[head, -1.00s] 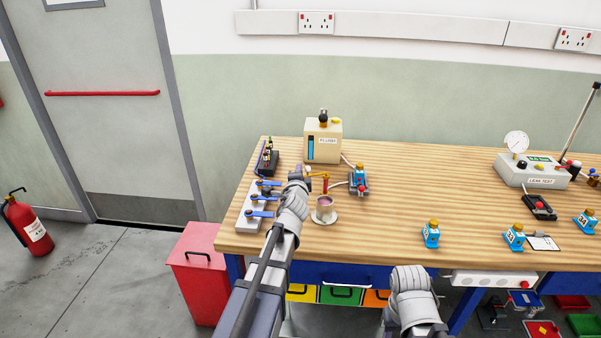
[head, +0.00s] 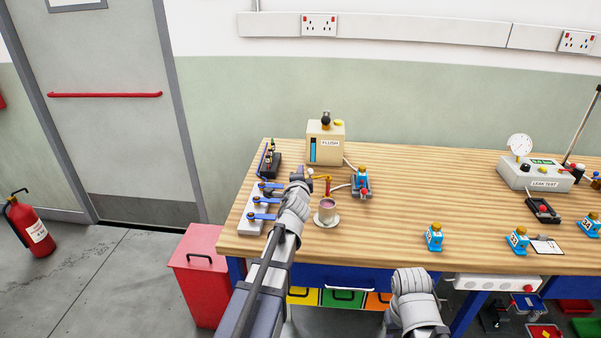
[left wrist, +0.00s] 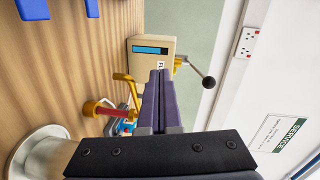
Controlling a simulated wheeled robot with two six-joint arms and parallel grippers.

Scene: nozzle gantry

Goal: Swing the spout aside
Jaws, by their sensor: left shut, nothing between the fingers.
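The brass spout (head: 324,179) stands on the bench in front of the flush unit, beside a metal cup on a saucer (head: 326,211). In the left wrist view the spout (left wrist: 131,86) is a bent brass tube beside a red post with a brass collar. My left gripper (head: 306,172) is shut and empty, just left of the spout in the head view. In the left wrist view its fingers (left wrist: 160,74) lie right alongside the tube and hide part of it. I cannot tell whether they touch. My right arm shows at the bottom, but its fingers do not.
A blue device (head: 361,182) is right of the spout. Blue-handled valves (head: 262,206) line the bench's left end.

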